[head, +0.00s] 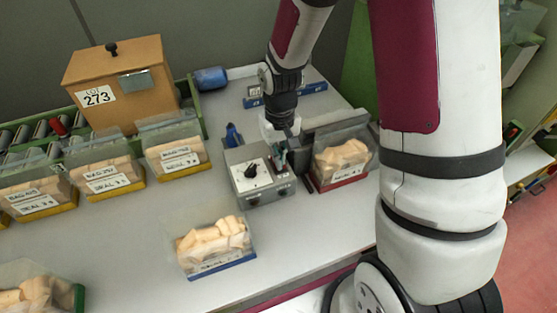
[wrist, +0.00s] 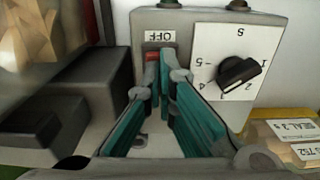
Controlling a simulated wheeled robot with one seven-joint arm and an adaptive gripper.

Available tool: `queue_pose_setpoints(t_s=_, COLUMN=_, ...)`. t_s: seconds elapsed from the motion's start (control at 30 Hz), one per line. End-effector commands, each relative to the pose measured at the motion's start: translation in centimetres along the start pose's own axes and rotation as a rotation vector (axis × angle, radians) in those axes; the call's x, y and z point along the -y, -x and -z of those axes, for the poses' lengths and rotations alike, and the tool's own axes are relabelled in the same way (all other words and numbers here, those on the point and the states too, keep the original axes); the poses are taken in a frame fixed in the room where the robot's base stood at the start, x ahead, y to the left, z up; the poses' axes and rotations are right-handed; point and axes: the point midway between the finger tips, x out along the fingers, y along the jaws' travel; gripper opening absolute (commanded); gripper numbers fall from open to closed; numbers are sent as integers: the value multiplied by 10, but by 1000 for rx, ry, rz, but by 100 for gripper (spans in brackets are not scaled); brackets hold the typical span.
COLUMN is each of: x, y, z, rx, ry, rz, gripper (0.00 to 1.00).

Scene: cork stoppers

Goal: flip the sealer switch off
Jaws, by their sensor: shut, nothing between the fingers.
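The sealer is a grey control box (head: 262,194) on the table in the head view, with a white dial plate and black knob (head: 250,171). In the wrist view its face (wrist: 140,25) shows the black knob (wrist: 238,72) and an upside-down OFF label (wrist: 161,37). Just beside that label is a small switch with a red part (wrist: 152,57), partly covered by my fingers. My gripper (wrist: 164,62) is shut and empty, its teal fingertips at the switch. I cannot tell whether they touch it. In the head view my gripper (head: 283,150) is over the box's right side.
A bag of corks (head: 340,160) and dark sealer blocks (wrist: 85,85) stand close beside the box. Another bag (head: 215,243) lies in front. Several bags and a box marked 273 (head: 125,80) stand at left. The table front centre (head: 150,235) is clear.

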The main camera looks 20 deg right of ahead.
Motion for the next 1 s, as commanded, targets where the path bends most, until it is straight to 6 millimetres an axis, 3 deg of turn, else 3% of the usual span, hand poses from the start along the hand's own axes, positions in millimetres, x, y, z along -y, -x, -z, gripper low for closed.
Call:
queue_pose_setpoints(t_s=0.17, x=0, y=4, z=-1, rx=1, ry=0, rz=0, gripper=0)
queue_pose_setpoints(t_s=1.0, x=0, y=65, z=-1, rx=0, ry=0, rz=0, gripper=0)
